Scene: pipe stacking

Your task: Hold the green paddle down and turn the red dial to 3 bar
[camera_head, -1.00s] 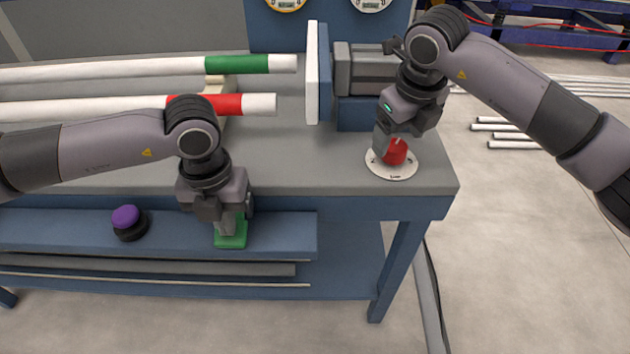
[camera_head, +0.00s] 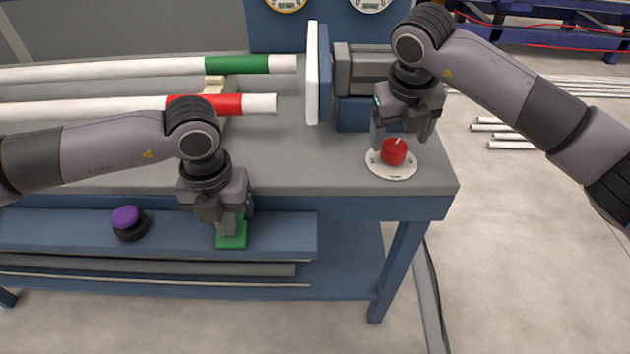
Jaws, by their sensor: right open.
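The red dial (camera_head: 393,153) sits on a round white scale plate (camera_head: 392,172) at the right end of the bench. A white pointer line on it points up and slightly right; the scale marks are too small to read. My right gripper (camera_head: 402,140) is open just above the dial, fingers apart to either side. The green paddle (camera_head: 231,238) is on the blue lower ledge at the bench front. My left gripper (camera_head: 232,226) is directly above it, fingertips against its top, partly hiding it. Its fingers look close together.
A purple button (camera_head: 125,217) on a black base is left of the paddle. White pipes with a green band (camera_head: 237,64) and a red band (camera_head: 220,104) lie on the bench. A grey-and-blue clamp block (camera_head: 365,85) stands behind the dial. Two gauges (camera_head: 371,3) are cut off at the top.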

